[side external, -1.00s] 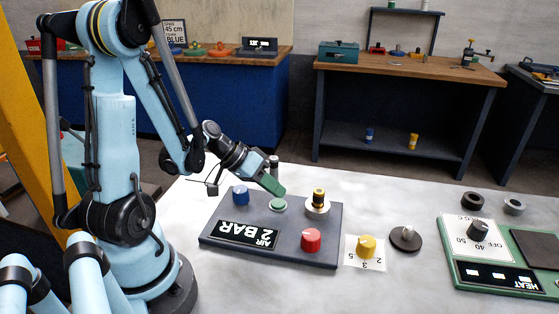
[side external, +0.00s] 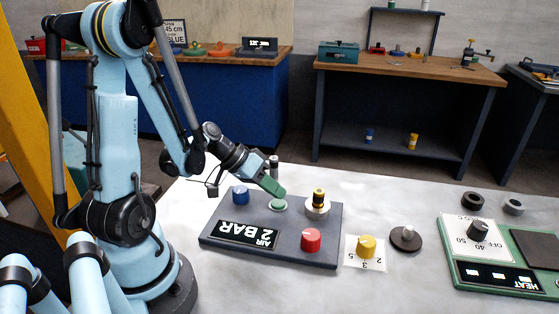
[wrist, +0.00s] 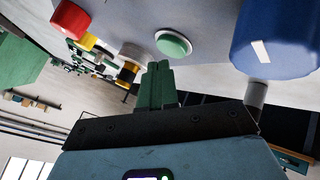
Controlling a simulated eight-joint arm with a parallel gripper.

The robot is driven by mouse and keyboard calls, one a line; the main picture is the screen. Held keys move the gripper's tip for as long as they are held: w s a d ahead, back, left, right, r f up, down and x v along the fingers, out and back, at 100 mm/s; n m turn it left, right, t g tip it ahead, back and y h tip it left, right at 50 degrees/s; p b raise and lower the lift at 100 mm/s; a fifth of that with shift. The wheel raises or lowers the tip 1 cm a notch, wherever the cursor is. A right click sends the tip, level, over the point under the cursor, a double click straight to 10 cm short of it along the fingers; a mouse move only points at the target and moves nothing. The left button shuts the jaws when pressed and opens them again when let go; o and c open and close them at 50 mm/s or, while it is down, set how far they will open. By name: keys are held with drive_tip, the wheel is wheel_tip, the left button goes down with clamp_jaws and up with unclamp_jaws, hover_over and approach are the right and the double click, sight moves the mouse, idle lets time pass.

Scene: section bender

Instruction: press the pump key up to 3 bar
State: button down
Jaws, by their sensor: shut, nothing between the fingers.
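A dark grey panel (side external: 270,252) lies on the pale table with a display (side external: 248,233) reading AIR 2 BAR, upside down in the side view. A round green key (side external: 278,205) in a pale ring sits near its back edge and also shows in the wrist view (wrist: 173,44). No label marks it as the pump key. My gripper (side external: 279,191) is shut and empty, its green fingers slanting down to just over the green key. In the wrist view the fingertips (wrist: 158,66) appear close beside the key; I cannot tell whether they touch it.
On the panel a blue knob (side external: 240,195) stands left of the key, a black and yellow knob (side external: 319,197) right, and a red knob (side external: 311,239) in front. A yellow dial (side external: 366,246) and a dark knob (side external: 405,238) stand to the right. A green HEAT panel (side external: 500,262) lies far right.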

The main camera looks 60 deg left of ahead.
sight(274, 202)
drive_tip(key=shift+f, duration=0.25)
drive_tip(key=shift+r, duration=0.2)
idle(0.3)
drive_tip(key=shift+r, duration=0.25)
drive_tip(key=shift+r, duration=2.5)
drive_tip(key=s+d+r+m+y, duration=0.2)
drive_tip(key=d+r+y, duration=0.3)
drive_tip(key=d, duration=0.4)
drive_tip(key=shift+g, duration=0.3)
